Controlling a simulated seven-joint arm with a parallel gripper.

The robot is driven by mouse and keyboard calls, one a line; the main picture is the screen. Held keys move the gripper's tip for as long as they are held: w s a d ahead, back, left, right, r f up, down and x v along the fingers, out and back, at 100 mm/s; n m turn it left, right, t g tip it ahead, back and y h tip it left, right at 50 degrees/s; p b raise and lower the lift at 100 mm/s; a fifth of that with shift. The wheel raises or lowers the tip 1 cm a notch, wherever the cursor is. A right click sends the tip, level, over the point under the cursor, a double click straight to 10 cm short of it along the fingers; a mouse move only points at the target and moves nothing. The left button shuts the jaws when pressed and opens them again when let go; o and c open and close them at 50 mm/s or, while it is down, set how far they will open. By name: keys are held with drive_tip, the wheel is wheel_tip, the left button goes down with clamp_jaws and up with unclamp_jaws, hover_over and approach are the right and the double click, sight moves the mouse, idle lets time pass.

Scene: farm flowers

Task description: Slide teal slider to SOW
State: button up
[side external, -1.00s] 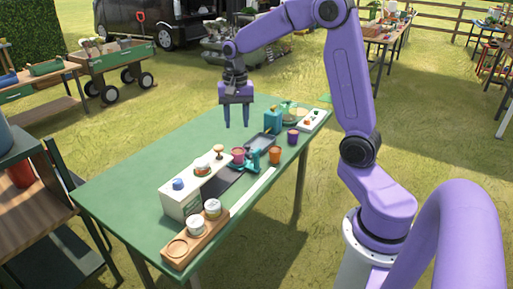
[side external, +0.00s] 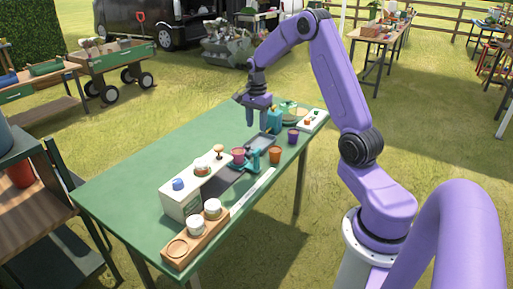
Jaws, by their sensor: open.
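My gripper (side external: 259,123) is open and empty, pointing down above the far half of the green table (side external: 130,190). A teal block (side external: 274,120) stands right beside the gripper in the picture, partly behind its right finger; I cannot tell whether they touch. A second teal piece (side external: 254,159) stands near the table's middle, beside a pink cup. A small white panel (side external: 314,120) with small coloured knobs lies at the far right corner. I cannot tell which teal part is the slider, and no SOW label is readable.
A grey tray (side external: 261,143) lies below the gripper. An orange cup (side external: 275,155) and a purple cup (side external: 293,136) stand to its right. A white box (side external: 183,201) and a wooden holder (side external: 190,245) with white jars stand nearer. The table's left side is clear.

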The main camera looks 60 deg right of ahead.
sight(256, 150)
wheel_tip(256, 150, down, 11)
drive_tip(key=shift+r, duration=0.15)
idle(0.4)
clamp_jaws()
